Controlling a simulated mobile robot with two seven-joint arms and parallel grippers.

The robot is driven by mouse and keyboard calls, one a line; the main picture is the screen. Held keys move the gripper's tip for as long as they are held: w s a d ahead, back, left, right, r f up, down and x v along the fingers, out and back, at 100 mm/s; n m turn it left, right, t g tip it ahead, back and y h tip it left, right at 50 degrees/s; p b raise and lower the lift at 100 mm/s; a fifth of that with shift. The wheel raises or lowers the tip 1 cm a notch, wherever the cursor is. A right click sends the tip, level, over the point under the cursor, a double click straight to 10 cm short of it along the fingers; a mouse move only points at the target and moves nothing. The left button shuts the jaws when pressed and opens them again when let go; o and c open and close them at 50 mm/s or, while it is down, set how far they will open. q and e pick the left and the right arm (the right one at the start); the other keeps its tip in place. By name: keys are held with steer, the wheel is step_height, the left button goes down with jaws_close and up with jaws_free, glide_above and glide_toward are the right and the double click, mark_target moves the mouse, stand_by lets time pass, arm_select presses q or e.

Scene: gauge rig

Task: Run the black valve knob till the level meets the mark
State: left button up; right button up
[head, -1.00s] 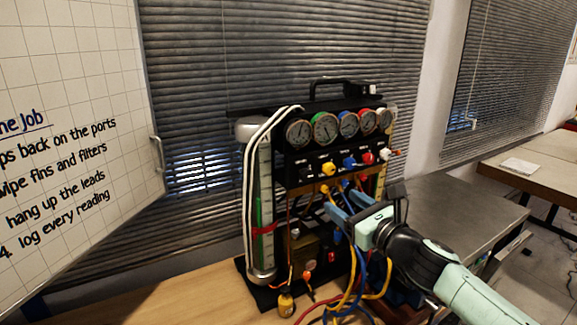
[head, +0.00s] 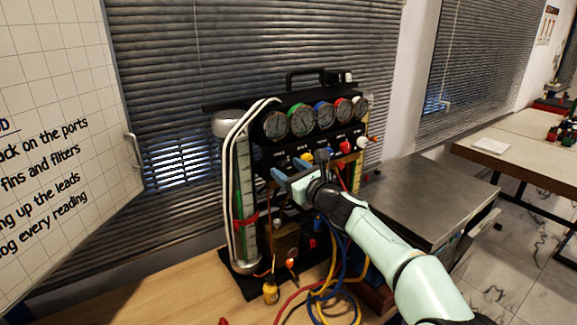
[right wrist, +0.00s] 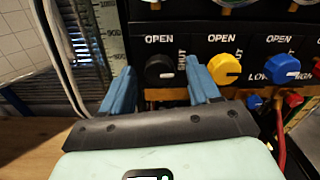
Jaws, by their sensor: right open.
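The black valve knob (right wrist: 160,70) is at the left end of the row of knobs on the black panel. In the right wrist view it lies between the tips of my right gripper (right wrist: 162,85), which is open. I cannot tell whether either finger touches it. In the head view my right gripper (head: 291,173) is in front of the panel's left part, and the knob is hard to make out there. The level tube (head: 240,160) stands upright left of the panel, with green in it and a red mark (head: 245,222) around it. The exact level is too small to read. My left gripper is out of view.
A yellow knob (right wrist: 225,70) sits just right of my right finger, with a blue knob (right wrist: 282,69) beyond it. Several gauges (head: 301,121) line the top. Loose hoses (head: 335,290) hang below. A whiteboard (head: 65,130) stands at the left.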

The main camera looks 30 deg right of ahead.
steer(key=shift+w, duration=0.35)
steer(key=c, duration=1)
steer(key=shift+c, duration=0.2)
